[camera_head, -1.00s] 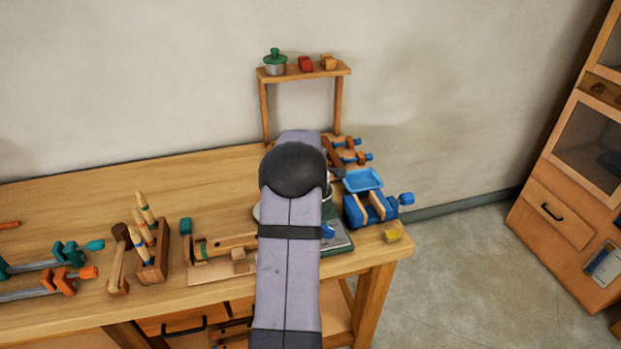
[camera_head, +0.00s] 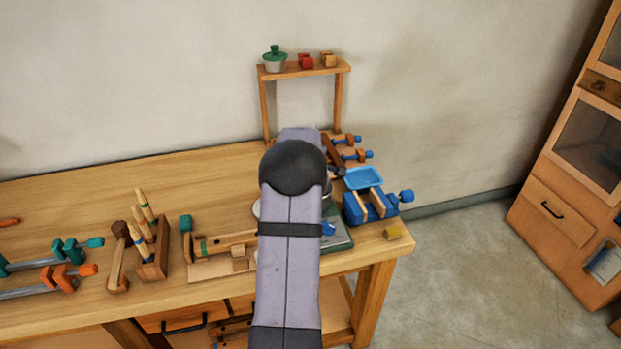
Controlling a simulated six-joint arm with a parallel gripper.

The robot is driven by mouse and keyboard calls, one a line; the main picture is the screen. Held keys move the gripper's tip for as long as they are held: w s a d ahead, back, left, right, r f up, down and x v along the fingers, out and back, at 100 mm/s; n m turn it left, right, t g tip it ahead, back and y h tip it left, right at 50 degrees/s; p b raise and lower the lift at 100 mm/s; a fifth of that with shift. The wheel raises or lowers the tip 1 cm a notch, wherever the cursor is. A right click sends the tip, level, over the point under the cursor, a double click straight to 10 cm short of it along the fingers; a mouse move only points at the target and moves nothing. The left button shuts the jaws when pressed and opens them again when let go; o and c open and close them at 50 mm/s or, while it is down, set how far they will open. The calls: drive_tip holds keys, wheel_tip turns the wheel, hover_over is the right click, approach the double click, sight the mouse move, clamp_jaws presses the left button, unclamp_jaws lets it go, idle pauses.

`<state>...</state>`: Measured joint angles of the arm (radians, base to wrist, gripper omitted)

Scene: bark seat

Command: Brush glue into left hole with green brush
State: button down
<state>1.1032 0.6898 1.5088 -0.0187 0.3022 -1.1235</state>
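Several slim wooden brushes (camera_head: 146,205) with coloured bands, some of them green, stand tilted in a wooden holder (camera_head: 153,264) at the left middle of the bench. I cannot tell which one is the green brush. A wooden workpiece (camera_head: 228,242) with a green band and a green-topped upright end lies right of the holder; no hole can be made out on it. A pot with a green lid (camera_head: 275,59) stands on the small raised shelf. My arm covers the middle of the bench. My gripper is hidden behind it, so its fingers and anything in them cannot be seen.
Orange and green clamps (camera_head: 62,276) lie at left. Red and tan blocks (camera_head: 306,62) share the shelf (camera_head: 300,70). The back left bench top is clear.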

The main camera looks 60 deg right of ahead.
drive_tip(key=shift+f+b, duration=0.35)
drive_tip(key=shift+f, duration=0.2)
idle(0.8)
drive_tip(key=shift+r+p, duration=2.35)
drive_tip(key=shift+r, duration=1.25)
drive_tip(key=shift+a+f, duration=0.1)
drive_tip(key=w+a+f, duration=0.2)
drive_tip(key=w+a, duration=0.3)
drive_tip(key=a, duration=0.5)
drive_tip(key=w+a+f, duration=0.1)
drive_tip(key=w+a, duration=0.3)
drive_tip(key=a, duration=0.7)
drive_tip(key=w+a+f, duration=0.2)
drive_tip(key=w+a, duration=0.3)
drive_tip(key=a, duration=0.5)
drive_tip(key=s+a+f, duration=0.1)
drive_tip(key=s+a, duration=0.2)
drive_tip(key=a, duration=0.9)
drive_tip(key=s+a+f+m, duration=0.1)
drive_tip(key=s+a+f, duration=0.1)
drive_tip(key=a, duration=1.1)
drive_tip(key=shift+s+a+f+g, duration=0.15)
drive_tip(key=shift+s+g, duration=0.15)
drive_tip(key=shift+s, duration=0.15)
